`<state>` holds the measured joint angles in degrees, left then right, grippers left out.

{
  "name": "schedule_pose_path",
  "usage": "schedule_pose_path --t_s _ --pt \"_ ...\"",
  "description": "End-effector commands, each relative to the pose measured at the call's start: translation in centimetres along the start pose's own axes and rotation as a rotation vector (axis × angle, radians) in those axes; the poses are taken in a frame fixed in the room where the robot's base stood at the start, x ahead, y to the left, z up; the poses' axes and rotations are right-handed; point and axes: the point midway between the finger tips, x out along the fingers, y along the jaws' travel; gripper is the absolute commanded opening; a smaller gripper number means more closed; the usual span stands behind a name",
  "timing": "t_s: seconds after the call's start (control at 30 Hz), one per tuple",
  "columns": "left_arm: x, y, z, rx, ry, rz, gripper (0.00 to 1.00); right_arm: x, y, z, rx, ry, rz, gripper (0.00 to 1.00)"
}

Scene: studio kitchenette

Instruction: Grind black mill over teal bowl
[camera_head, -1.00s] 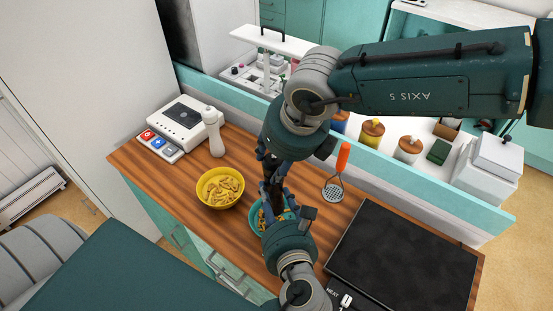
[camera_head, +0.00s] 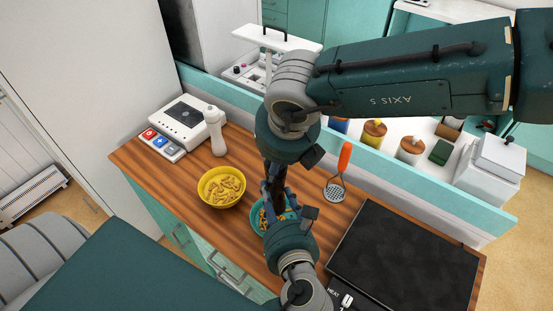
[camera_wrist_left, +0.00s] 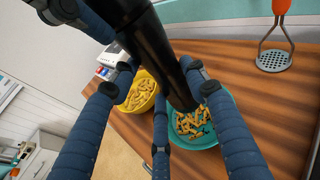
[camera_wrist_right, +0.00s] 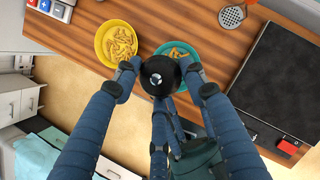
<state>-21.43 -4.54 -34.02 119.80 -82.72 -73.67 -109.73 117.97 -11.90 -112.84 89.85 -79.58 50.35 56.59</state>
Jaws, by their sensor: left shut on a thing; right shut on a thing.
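The black mill (camera_head: 279,201) stands roughly upright between my two grippers, over the teal bowl (camera_head: 257,226). The bowl holds short tan pasta pieces and is partly hidden. My left gripper (camera_wrist_left: 160,72) is shut around the mill's lower body, with the mill's lower end in front of the teal bowl (camera_wrist_left: 229,112) in the left wrist view. My right gripper (camera_wrist_right: 160,75) is shut on the mill's upper end. Its round black top (camera_wrist_right: 153,66) faces the right wrist camera, with my left arm below. Contact with the bowl cannot be told.
A yellow bowl (camera_head: 205,196) of pasta stands left of the teal bowl. A white bottle-shaped item (camera_head: 215,135) and a button device (camera_head: 183,123) are behind it. An orange-handled masher (camera_head: 338,188) and a dark hob (camera_head: 410,260) lie right. Jars stand beyond the teal ledge.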

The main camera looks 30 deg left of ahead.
Motion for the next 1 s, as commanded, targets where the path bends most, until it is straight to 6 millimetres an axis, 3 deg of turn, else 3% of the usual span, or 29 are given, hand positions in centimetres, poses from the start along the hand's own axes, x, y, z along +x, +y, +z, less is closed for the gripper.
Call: schedule_pose_path --t_s 0.07,0.1,0.17,0.57,1.0 --pt "-0.2 -0.2 -0.1 0.001 0.001 -0.005 0.08 -0.2 -0.2 0.7 0.000 -0.016 -0.001 0.16" --pt "-0.2 -0.2 -0.1 0.001 0.002 -0.005 0.08 -0.2 -0.2 0.7 0.000 -0.016 -0.001 0.48" --pt "-0.2 -0.1 -0.1 0.001 0.002 -0.004 0.08 -0.2 -0.2 0.6 0.000 -0.015 -0.001 0.60" --pt "0.0 0.0 0.1 0.000 -0.001 -0.001 0.08 -0.9 -0.2 0.3 0.000 -0.008 -0.002 0.60" --pt "0.0 0.0 0.1 -0.001 -0.001 0.000 0.08 -9.5 -0.2 0.4 -0.001 -0.012 -0.001 0.60"
